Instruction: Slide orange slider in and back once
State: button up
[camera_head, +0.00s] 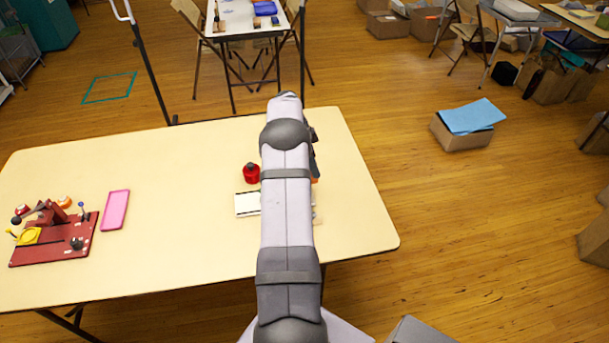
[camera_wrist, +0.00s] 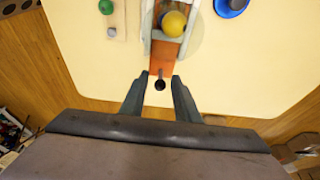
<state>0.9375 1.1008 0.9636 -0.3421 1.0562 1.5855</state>
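In the wrist view the orange slider (camera_wrist: 162,62) is a flat orange strip running out of a pale, railed frame (camera_wrist: 148,18). A dark round knob (camera_wrist: 160,85) sits at its near end. A yellow ball (camera_wrist: 174,23) is on or above the frame. My gripper (camera_wrist: 159,78) is open, with its two grey fingers on either side of the knob and a gap showing on both sides. In the head view my arm covers the gripper and most of the slider device; only a small orange bit (camera_head: 315,180) shows beside the arm.
In the head view a red container (camera_head: 251,173) and a white block with dark edges (camera_head: 247,204) are left of my arm. A pink tray (camera_head: 116,210) and a red board with several fittings (camera_head: 60,250) lie further left on the cream table (camera_head: 180,220). The table's middle is clear.

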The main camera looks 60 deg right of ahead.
jog(key=shift+c, duration=0.2)
grip_shut()
jog(key=shift+w+a, duration=0.15)
jog(key=shift+w+a+b, duration=0.4)
jog(key=shift+w+a, duration=0.8)
jog(key=shift+w, duration=0.1)
jog(key=shift+d, duration=0.1)
dwell(0.4)
jog(key=shift+s+d, duration=1.25)
jog(key=shift+s, duration=0.2)
